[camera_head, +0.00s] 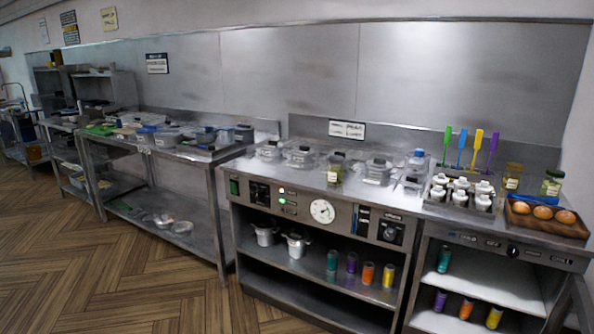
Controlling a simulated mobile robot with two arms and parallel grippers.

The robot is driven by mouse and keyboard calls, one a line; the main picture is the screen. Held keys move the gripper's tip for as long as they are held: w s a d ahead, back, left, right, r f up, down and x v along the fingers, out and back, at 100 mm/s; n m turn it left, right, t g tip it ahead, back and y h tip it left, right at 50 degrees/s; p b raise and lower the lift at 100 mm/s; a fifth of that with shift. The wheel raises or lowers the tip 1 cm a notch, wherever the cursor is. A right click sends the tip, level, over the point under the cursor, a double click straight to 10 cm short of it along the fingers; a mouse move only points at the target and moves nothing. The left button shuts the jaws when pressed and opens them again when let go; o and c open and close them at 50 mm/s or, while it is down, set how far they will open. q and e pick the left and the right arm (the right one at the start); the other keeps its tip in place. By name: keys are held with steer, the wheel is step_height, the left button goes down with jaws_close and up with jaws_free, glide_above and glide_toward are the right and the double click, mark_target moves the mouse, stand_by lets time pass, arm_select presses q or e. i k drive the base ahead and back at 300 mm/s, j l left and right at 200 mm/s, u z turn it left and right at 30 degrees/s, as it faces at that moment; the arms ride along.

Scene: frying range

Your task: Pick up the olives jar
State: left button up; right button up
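Three jars stand on the steel counter, and their labels are too small to read, so I cannot tell which one holds olives. One clear jar with greenish contents and a dark lid (335,168) stands upright near the middle of the counter. A second jar with yellow-green contents and a pale label (512,178) stands at the right, behind the egg tray. A third jar with a green lid (552,183) stands upright to its right, near the wall. Neither of my grippers is in view.
A brown tray (518,222) of several eggs sits at the counter's right front. A rack of white-capped bottles (460,191) and coloured spatulas (477,148) stand left of it. Lidded containers (300,156) line the counter. The wooden floor (120,270) in front is clear.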

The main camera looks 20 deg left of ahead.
mark_target(335, 177)
steer(key=i+u, duration=0.2)
steer(key=i, duration=0.25)
steer(key=i+l+u, duration=0.2)
steer(key=i, duration=0.25)
steer(key=i+l+u, duration=0.2)
steer(key=i, duration=0.25)
